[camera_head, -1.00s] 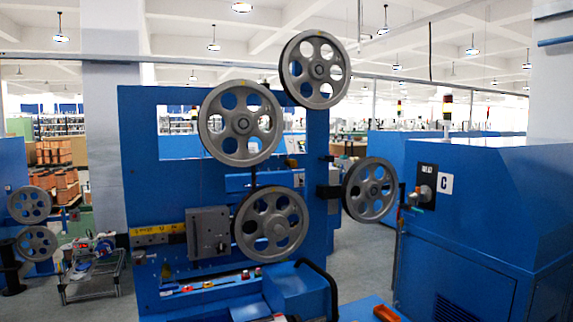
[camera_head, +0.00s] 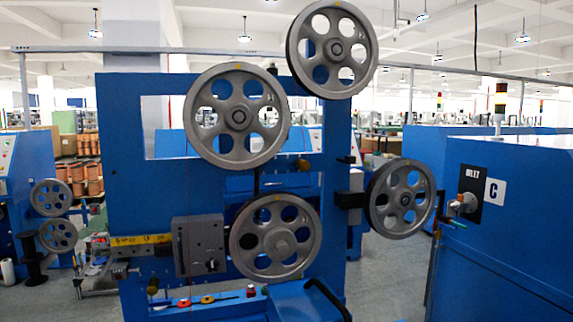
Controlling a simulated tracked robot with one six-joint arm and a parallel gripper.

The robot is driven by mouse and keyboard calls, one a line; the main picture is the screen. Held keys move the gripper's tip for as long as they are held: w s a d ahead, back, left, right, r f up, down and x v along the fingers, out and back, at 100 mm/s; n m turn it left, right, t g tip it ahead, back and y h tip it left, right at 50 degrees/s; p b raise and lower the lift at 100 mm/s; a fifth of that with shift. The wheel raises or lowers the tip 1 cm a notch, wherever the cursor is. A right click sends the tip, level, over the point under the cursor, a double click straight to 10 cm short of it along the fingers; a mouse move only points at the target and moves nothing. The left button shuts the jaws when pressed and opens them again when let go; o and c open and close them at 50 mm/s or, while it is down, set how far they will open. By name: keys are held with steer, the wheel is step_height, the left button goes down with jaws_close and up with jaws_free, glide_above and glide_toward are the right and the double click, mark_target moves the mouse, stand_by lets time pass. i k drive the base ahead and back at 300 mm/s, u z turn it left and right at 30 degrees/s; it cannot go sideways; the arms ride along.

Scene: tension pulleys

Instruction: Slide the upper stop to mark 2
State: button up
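A blue pulley machine (camera_head: 112,190) stands in front of me with several grey spoked pulleys. A yellow scale strip (camera_head: 140,240) with small dark marks runs level at its lower left. A grey block (camera_head: 199,245) with a small knob sits at the strip's right end, beside the lower pulley (camera_head: 276,237). I cannot tell which part is the upper stop, and the mark numbers are too small to read surely. My gripper is not in view.
A blue cabinet (camera_head: 510,240) labelled C stands at the right, with a dark switch panel (camera_head: 471,193). A side pulley (camera_head: 401,198) sticks out from the machine towards it. Grey floor (camera_head: 385,275) shows between them. Small red and yellow knobs (camera_head: 207,299) line the machine's lower ledge.

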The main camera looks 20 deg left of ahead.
mark_target(301, 164)
steer(key=u, duration=0.3)
steer(key=i, duration=0.6)
steer(key=u, duration=1)
steer(key=i, duration=0.7)
steer(key=u, duration=0.45)
